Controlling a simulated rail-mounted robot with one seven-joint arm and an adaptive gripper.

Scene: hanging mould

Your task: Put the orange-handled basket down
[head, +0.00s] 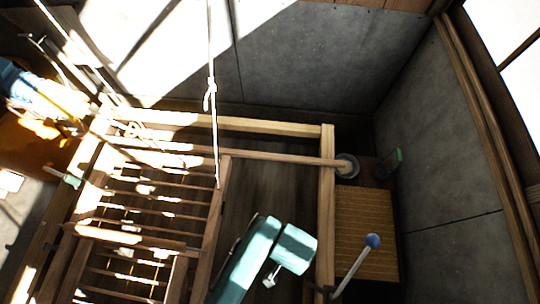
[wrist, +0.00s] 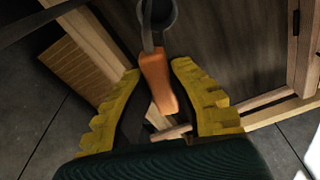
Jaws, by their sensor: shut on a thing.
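The orange handle (wrist: 156,80) of the basket lies between the yellow fingers of my gripper (wrist: 157,95) in the wrist view. My gripper is shut on this handle. Beyond it, at the top edge, a grey round part (wrist: 158,14) shows at the handle's far end; the picture cuts it off, so I cannot tell the basket's full shape. I cannot make out the basket or my gripper in the head view, where only my teal arm shows at the lower middle.
A wooden frame (head: 326,200) with a slatted rack (head: 150,215) fills the left and middle. To its right are a ribbed wooden board (head: 362,225) and a blue-knobbed lever (head: 372,241). A rope (head: 212,100) hangs above the frame. Grey walls (head: 440,140) close the right side.

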